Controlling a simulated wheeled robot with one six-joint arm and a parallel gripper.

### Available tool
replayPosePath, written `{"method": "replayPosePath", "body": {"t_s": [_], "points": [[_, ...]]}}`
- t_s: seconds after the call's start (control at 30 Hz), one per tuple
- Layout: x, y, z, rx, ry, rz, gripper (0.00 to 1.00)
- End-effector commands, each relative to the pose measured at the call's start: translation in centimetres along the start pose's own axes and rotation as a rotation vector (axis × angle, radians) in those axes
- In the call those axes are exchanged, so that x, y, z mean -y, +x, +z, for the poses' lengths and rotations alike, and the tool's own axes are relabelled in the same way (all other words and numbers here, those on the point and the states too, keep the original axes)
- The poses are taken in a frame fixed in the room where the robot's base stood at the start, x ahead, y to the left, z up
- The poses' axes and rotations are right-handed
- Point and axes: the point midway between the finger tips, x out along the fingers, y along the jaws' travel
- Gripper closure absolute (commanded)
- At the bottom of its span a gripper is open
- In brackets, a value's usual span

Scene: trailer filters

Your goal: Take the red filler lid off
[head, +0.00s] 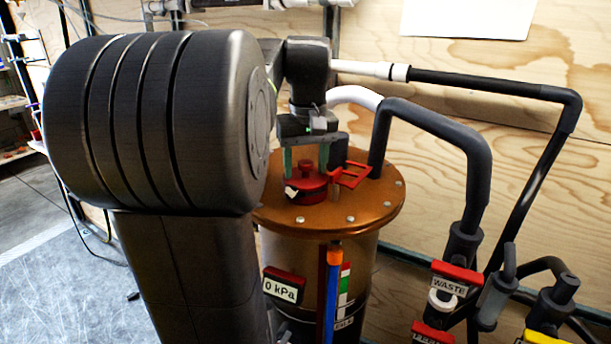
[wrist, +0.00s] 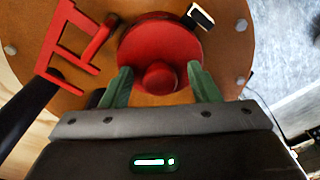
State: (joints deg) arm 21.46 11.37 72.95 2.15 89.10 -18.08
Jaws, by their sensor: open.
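The red filler lid (head: 308,188) is a round disc with an upright knob, sitting on the copper-coloured top of the filter vessel (head: 372,208). In the wrist view the lid (wrist: 182,38) shows with its knob (wrist: 159,77) toward the gripper. My gripper (head: 306,165) is above the lid, its green fingers on either side of the knob. In the wrist view the gripper (wrist: 160,82) is open, with a gap between each finger and the knob. Whether the fingertips touch the lid's top cannot be told.
A red bracket-like frame (head: 349,175) stands beside the lid, and also shows in the wrist view (wrist: 66,45). A dark pipe (head: 425,120) rises from the vessel top at the right. A "0 kPa" display (head: 284,289) is on the vessel's front. Valves and hoses with a "WASTE" label (head: 449,285) are at lower right.

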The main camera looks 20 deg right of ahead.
Motion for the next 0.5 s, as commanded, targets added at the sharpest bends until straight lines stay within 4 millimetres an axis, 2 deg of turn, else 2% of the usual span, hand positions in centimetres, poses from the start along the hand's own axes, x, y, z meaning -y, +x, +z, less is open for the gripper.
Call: {"method": "replayPosePath", "body": {"t_s": [0.07,0.3,0.5], "points": [[0.00,-0.01,-0.01,0.000,0.000,0.000,0.47],[0.00,-0.03,-0.02,0.000,0.000,0.000,0.93],[0.00,-0.06,-0.02,0.000,0.000,0.000,0.93]]}}
